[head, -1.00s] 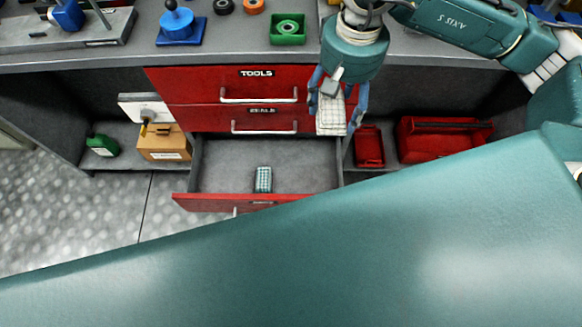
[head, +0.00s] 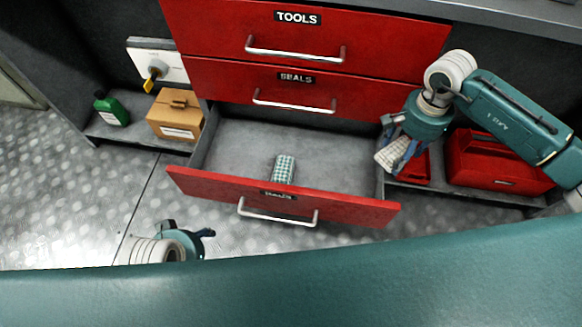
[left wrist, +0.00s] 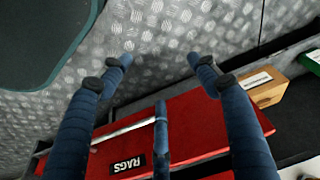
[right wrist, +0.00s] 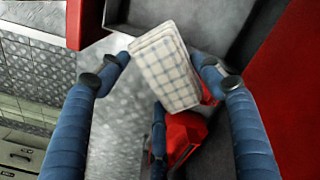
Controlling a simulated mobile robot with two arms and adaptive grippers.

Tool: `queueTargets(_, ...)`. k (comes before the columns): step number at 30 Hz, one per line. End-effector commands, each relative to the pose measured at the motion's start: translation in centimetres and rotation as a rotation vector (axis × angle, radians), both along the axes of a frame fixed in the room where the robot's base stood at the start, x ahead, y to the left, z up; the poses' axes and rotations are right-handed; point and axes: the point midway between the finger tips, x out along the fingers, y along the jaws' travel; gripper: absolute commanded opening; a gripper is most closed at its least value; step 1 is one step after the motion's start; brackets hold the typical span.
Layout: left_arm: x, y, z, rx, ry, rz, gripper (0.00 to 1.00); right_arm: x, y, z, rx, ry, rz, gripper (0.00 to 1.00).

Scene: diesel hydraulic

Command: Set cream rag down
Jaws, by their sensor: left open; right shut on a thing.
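The cream checked rag (head: 391,157) is folded in my right gripper (head: 402,150), at the right side of the open bottom drawer in the head view. In the right wrist view the rag (right wrist: 168,66) sits between the fingers. The drawer (head: 230,186) has a red front and grey inside; its label reads RAGS in the left wrist view (left wrist: 180,135). A green checked rag (head: 284,168) lies inside it. My left gripper (head: 205,236) is open and empty before the drawer's left front; its spread fingers show in the left wrist view (left wrist: 160,65).
The TOOLS and SEALS drawers (head: 290,75) are shut above. A red toolbox (head: 490,160) stands on the right shelf. A tan box (head: 176,112) and green bottle (head: 112,110) stand on the left shelf. The drawer floor left of the green rag is bare.

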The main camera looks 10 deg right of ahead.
Motion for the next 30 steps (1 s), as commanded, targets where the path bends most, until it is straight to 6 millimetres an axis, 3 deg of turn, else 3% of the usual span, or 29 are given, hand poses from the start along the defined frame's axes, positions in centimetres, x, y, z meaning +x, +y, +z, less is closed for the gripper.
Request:
queueTargets(1, -0.2, 0.1, 0.3, -0.001, -0.010, 0.001, 0.61, -0.1, -0.4, -1.8, -0.002, 0.001, -0.016, 0.45)
queueTargets(3, -0.5, 0.1, 1.3, -0.001, -0.015, 0.001, 0.61, 0.0, -0.8, -2.8, -0.004, -0.001, -0.030, 0.45)
queueTargets(7, -0.9, 0.2, 2.5, 0.000, -0.020, 0.002, 0.61, -0.1, -1.2, -3.8, -0.006, 0.000, -0.045, 0.45)
queueTargets(10, -1.0, 0.2, 3.0, 0.000, -0.022, 0.002, 0.61, 0.2, -0.3, -4.1, -0.003, -0.002, -0.047, 0.45)
queueTargets(24, -1.0, 0.2, 2.6, 0.000, -0.022, 0.002, 0.61, 3.5, 11.4, -4.0, -0.001, -0.002, -0.045, 0.45)
queueTargets(30, -1.0, 0.2, 2.3, 0.000, -0.022, 0.002, 0.61, 4.7, 15.4, -4.0, -0.003, 0.000, -0.046, 0.45)
